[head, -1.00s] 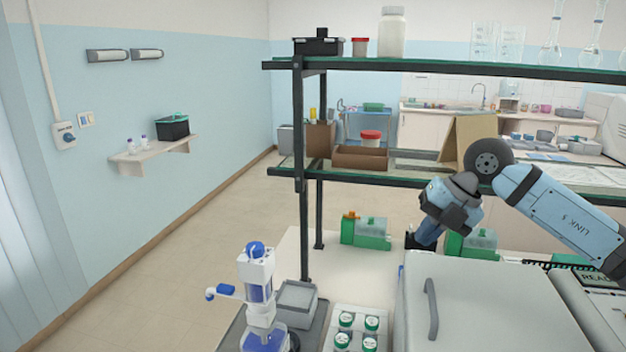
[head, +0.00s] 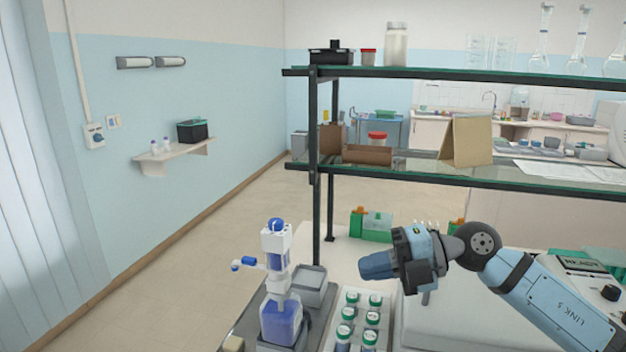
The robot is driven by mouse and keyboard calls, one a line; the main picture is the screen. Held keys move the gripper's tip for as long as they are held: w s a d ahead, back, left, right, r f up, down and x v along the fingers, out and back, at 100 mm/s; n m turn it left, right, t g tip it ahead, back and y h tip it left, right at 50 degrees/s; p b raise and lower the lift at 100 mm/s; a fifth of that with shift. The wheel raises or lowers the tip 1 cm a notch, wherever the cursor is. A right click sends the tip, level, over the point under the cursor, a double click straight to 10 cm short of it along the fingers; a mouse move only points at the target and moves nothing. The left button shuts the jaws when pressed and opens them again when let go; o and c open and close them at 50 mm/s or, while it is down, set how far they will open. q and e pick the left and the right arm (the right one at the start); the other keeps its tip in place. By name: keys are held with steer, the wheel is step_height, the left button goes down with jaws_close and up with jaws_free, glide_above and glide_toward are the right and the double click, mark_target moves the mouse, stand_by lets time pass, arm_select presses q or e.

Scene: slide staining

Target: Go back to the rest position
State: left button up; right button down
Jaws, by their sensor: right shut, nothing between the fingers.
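My right gripper (head: 364,266) shows in the head view at the lower right of centre. Its arm comes in from the right edge. The gripper points left and is shut with nothing in it. It hangs in front of the shelf rack, above the bench and near the white lidded box (head: 480,318). My left gripper is not in view.
The two-level shelf rack (head: 430,174) stands behind the arm. A blue-and-white dispenser (head: 277,285) and a rack of green-capped bottles (head: 358,318) stand left of and below the gripper. A green-and-white container (head: 371,224) sits behind it. Open floor lies at left.

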steer(key=s+a+r+m+t+y, duration=0.2)
steer(key=s+m+t+y, duration=0.1)
steer(key=y, duration=0.2)
steer(key=s+d+f+m+t+h, duration=0.2)
steer(key=d+f+m+t+h, duration=0.6)
steer(key=m, duration=0.6)
steer(key=s+d+f+m+t+h, duration=0.1)
steer(key=d+f+m+t+h, duration=0.55)
steer(key=m+h, duration=0.55)
steer(key=s+d+f+m+g, duration=0.2)
steer(key=s+f+g, duration=0.65)
steer(key=s, duration=0.35)
steer(key=s+d+f+m+g, duration=0.1)
steer(key=s+d+f+g, duration=0.1)
steer(key=s+f+g, duration=0.85)
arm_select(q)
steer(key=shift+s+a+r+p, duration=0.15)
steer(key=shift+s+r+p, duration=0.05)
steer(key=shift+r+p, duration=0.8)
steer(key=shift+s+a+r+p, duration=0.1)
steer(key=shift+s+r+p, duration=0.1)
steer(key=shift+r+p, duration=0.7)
arm_select(e)
steer(key=w+a+f+t+y, duration=0.3)
steer(key=a+f+t, duration=0.3)
steer(key=t, duration=0.5)
steer(key=shift+w+a+f+n, duration=0.15)
steer(key=shift+w+f+n, duration=0.15)
steer(key=shift+w+f, duration=0.55)
